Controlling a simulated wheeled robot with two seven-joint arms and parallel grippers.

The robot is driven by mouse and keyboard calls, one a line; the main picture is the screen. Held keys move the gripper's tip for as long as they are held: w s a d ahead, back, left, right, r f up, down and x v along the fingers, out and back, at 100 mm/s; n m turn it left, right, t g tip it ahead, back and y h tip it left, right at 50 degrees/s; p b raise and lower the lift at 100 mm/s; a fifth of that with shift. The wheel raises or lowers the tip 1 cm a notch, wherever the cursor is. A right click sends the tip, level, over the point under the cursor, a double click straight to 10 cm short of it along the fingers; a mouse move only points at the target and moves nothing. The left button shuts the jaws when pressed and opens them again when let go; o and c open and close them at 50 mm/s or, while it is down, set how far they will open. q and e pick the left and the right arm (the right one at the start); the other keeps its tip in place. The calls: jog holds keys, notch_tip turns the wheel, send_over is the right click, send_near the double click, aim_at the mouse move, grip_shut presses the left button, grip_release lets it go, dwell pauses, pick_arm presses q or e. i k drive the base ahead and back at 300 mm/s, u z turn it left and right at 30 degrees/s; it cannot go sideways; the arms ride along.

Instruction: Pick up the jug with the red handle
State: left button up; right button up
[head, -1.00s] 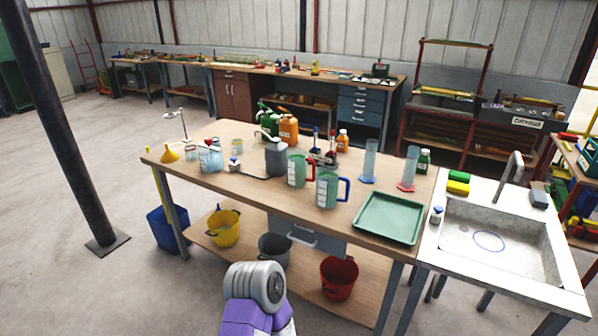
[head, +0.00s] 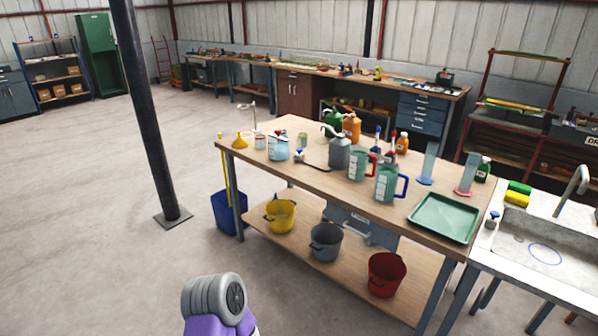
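The jug with the red handle (head: 358,164) stands upright on the wooden workbench (head: 318,178). It is greenish and translucent with a pale label, and its red handle points right. A similar jug with a blue handle (head: 386,184) stands just to its right and nearer the front edge. A grey container (head: 339,153) stands to its left. A grey and purple part of my own arm shows at the bottom of the head view, well short of the bench. Neither gripper's fingers are in view.
A green tray (head: 444,217) lies at the bench's right, beside a sink (head: 540,250). Yellow (head: 281,216), grey (head: 325,242) and red (head: 386,273) buckets stand on the lower shelf. A dark pillar (head: 150,120) rises at left. The floor before the bench is clear.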

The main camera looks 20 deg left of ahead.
aim_at(359, 156)
jog(key=u, duration=1.4)
jog(key=i, duration=1.8)
jog(key=z, duration=0.45)
